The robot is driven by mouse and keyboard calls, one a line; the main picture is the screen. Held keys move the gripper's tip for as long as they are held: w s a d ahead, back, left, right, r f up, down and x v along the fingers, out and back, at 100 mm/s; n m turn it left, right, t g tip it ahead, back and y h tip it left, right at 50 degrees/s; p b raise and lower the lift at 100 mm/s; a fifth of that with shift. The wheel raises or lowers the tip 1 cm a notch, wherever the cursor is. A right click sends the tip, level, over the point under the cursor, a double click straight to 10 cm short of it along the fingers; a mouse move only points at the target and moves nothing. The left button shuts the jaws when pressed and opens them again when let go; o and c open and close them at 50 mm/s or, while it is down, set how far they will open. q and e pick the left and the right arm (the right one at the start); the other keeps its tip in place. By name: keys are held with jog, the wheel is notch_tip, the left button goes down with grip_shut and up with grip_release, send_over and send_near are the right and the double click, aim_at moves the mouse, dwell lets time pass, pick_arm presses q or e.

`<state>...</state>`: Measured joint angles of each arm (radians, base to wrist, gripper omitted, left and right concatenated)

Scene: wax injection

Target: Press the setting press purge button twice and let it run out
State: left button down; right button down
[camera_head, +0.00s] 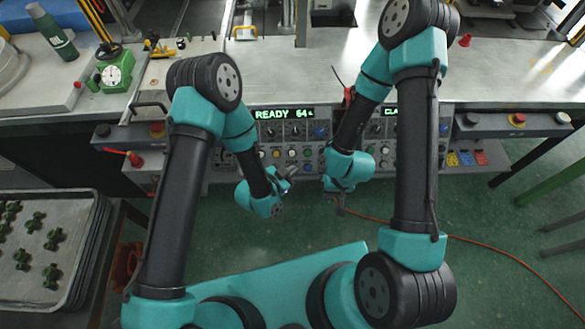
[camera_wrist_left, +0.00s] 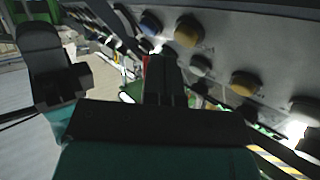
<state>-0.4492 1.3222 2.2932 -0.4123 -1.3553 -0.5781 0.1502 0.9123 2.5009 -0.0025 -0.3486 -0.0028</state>
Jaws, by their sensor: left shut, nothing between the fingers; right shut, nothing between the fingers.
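The setting press control panel (camera_head: 296,140) runs along the front of the bench, with a green display (camera_head: 284,114) reading "READY 64" and rows of coloured buttons and knobs. I cannot tell which one is the purge button. My left gripper (camera_head: 289,174) is shut and empty just in front of the panel's lower part. In the left wrist view its dark fingers (camera_wrist_left: 163,78) are close to an amber button (camera_wrist_left: 188,31), a blue button (camera_wrist_left: 150,24) and a grey one (camera_wrist_left: 201,65); contact cannot be told. My right gripper (camera_head: 339,204) is shut and empty, lower and to the right.
A second panel display (camera_head: 392,112) is partly hidden by my right arm. A tray (camera_head: 84,255) of green wax-like pieces stands at lower left. A green dial gauge (camera_head: 115,69) and a green bottle (camera_head: 52,31) are on the bench. An orange cable (camera_head: 495,249) crosses the floor.

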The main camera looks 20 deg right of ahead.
pick_arm(q)
jog(key=shift+w, duration=0.1)
jog(key=shift+w+d+f, duration=0.1)
jog(key=shift+w+f, duration=0.15)
jog(key=shift+w+f, duration=0.25)
jog(key=shift+w, duration=0.05)
dwell(1.0)
jog(key=shift+s, duration=0.1)
jog(key=shift+s+r, duration=0.55)
dwell(0.5)
jog(key=s+r, duration=0.1)
jog(key=s, duration=0.1)
jog(key=s+a+r, duration=0.1)
jog(key=r, duration=0.1)
jog(key=shift+s+r, duration=0.1)
jog(key=shift+s, duration=0.25)
dwell(0.6)
